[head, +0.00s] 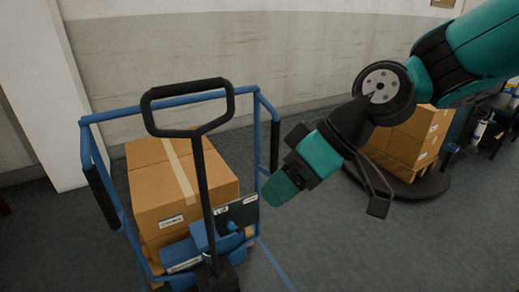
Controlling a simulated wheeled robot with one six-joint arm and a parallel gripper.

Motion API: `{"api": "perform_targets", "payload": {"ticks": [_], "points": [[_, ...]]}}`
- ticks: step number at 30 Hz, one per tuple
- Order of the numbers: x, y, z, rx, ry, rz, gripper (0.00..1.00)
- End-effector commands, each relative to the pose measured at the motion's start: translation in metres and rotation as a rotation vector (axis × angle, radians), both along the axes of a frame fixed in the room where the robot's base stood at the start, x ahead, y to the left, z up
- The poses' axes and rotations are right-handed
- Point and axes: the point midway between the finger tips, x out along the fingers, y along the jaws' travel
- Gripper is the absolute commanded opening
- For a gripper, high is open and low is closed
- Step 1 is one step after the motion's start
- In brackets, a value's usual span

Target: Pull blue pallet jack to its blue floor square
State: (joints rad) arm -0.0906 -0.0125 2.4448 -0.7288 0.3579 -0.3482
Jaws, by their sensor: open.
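The blue pallet jack (183,255) stands at the lower left, with a black loop handle (188,86) on a black shaft rising toward me. A blue tubular frame (130,114) with black grips stands around its load of cardboard boxes (172,191). A blue line (276,266) on the floor runs beside its right side; it may be an edge of the blue floor square, most of which I cannot see. My gripper (329,200) is open and empty, right of the frame and apart from the handle.
More cardboard boxes (418,135) stand on a pallet at the right, partly behind my arm. A dark rack with small items (490,128) is at the far right. A grey wall (270,50) closes the back, with a white pillar at left. Grey floor shows clear at lower right.

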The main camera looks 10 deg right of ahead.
Motion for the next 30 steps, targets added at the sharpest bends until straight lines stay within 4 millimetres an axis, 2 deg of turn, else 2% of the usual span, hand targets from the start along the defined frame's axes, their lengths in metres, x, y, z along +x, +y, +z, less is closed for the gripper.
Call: {"api": "perform_targets", "payload": {"ticks": [1, 4, 6, 9, 12, 15, 19, 23, 30], "points": [[0.034, -0.001, -0.036, 0.085, -0.066, -0.008, 0.57], [0.101, -0.01, -0.066, 0.255, -0.277, -0.048, 0.57], [0.144, -0.03, -0.086, 0.34, -0.43, -0.117, 0.57], [0.194, -0.07, -0.113, 0.405, -0.623, -0.251, 0.57], [0.226, -0.112, -0.136, 0.416, -0.767, -0.385, 0.57], [0.243, -0.145, -0.152, 0.403, -0.858, -0.488, 0.57], [0.254, -0.163, -0.16, 0.386, -0.909, -0.55, 0.57], [0.266, -0.159, -0.158, 0.383, -0.918, -0.554, 0.57], [0.309, -0.132, -0.155, 0.385, -0.918, -0.549, 0.57]]}}
